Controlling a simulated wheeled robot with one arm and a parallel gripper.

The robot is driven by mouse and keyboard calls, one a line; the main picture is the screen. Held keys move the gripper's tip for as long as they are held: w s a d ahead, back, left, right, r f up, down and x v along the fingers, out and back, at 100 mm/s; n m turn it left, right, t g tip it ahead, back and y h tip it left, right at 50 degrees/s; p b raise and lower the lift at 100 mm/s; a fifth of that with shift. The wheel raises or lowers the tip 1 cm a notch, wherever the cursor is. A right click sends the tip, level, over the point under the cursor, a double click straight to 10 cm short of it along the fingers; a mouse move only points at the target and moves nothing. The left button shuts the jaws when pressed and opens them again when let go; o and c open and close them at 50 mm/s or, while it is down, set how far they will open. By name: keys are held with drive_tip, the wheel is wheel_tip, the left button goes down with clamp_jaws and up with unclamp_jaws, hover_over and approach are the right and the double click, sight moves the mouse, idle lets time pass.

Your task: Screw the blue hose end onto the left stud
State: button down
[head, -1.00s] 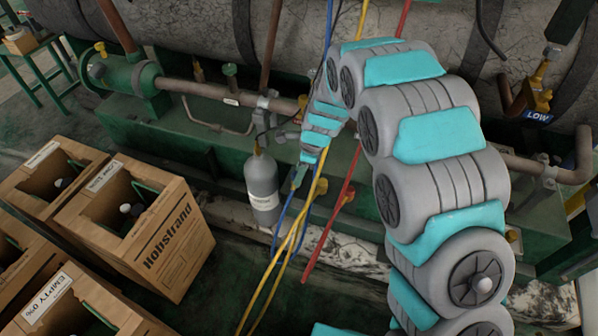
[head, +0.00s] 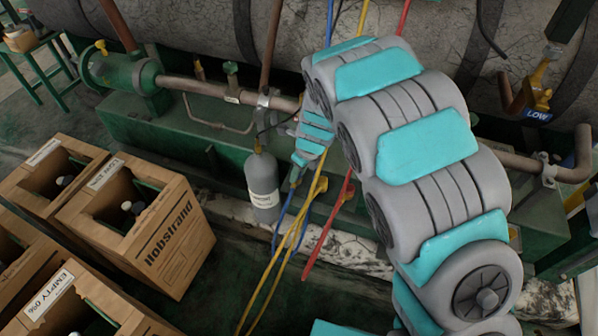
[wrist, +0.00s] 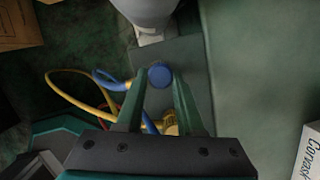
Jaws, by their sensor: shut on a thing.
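The blue hose end (wrist: 160,76) shows as a round blue cap between the two green fingertips of my gripper (wrist: 160,88) in the wrist view. My gripper is shut on it. In the head view my gripper (head: 296,180) hangs low, just right of a grey cylinder, and the hose end is too small to make out. The blue hose (head: 280,222) trails down to the floor beside the yellow hose. I cannot pick out the left stud in either view; my arm covers part of the pipework behind.
The grey cylinder (head: 262,190) stands close left of my gripper. A yellow hose (head: 290,238) and a red hose (head: 328,228) hang to the right. Cardboard boxes (head: 180,245) fill the lower left. A pipe (head: 200,86) and large tank run behind. A LOW-tagged valve (head: 540,98) is at right.

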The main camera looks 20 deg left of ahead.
drive_tip(key=shift+w, duration=0.1)
drive_tip(key=shift+m+t, duration=0.3)
drive_tip(key=shift+m, duration=0.9)
drive_tip(key=c, duration=1)
unclamp_jaws()
drive_tip(key=shift+m, duration=0.3)
drive_tip(key=o, duration=0.5)
drive_tip(key=shift+o, duration=0.2)
drive_tip(key=shift+r, duration=0.15)
